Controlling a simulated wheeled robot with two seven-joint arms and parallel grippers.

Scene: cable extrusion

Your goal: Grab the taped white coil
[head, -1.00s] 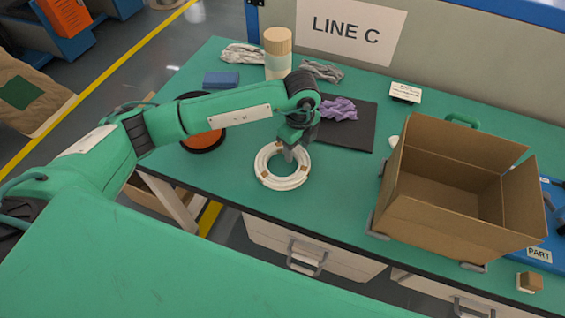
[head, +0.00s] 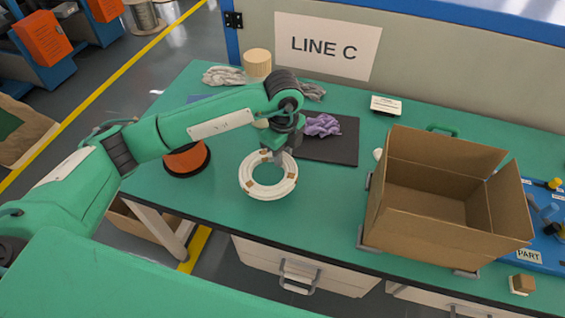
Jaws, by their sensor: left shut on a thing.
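The taped white coil (head: 268,188) is a ring of white cable with several brown tape bands. It shows left of the middle in the head view, over the green table. My left gripper (head: 280,157) comes down from above onto the coil's far rim and is shut on it. The gripper and arm cover a little of the far rim. I cannot tell whether the coil touches the table or hangs just above it. My right gripper is not in view.
An open cardboard box (head: 440,195) stands to the right. A dark mat (head: 330,150) with a crumpled purple cloth (head: 322,125) lies behind the coil. An orange-and-black spool (head: 187,160) stands at left. The green table (head: 320,215) is clear between coil and box.

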